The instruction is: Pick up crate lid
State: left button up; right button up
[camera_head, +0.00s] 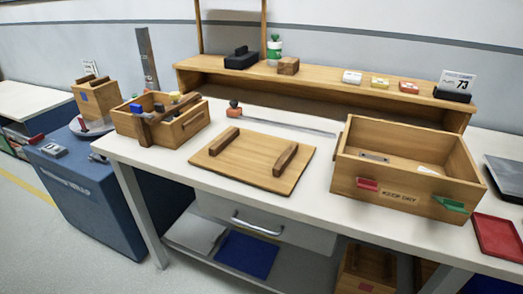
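The crate lid (246,160) is a flat square wooden board lying on the white workbench. Two dark wooden bars (220,141) and (285,160) stand up across its top, near its left and right sides. The open wooden crate (385,199), marked "KEEP DRY", stands to the right of the lid, with a red tag and a green tag on its front. Neither of my grippers shows in the head view.
A small wooden box (191,129) with mixed items stands left of the lid. A wooden shelf (320,80) runs along the back. A red tray (497,237) lies at the right. A rust-coloured stamp-like object (234,109) sits behind the lid. The bench's front strip is clear.

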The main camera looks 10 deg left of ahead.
aim_at(254, 152)
jog(key=i+j+z, duration=0.4)
jog(key=j, duration=0.2)
jog(key=i+j+z, duration=0.2)
jog(key=j+z, duration=0.2)
jog(key=j, duration=0.25)
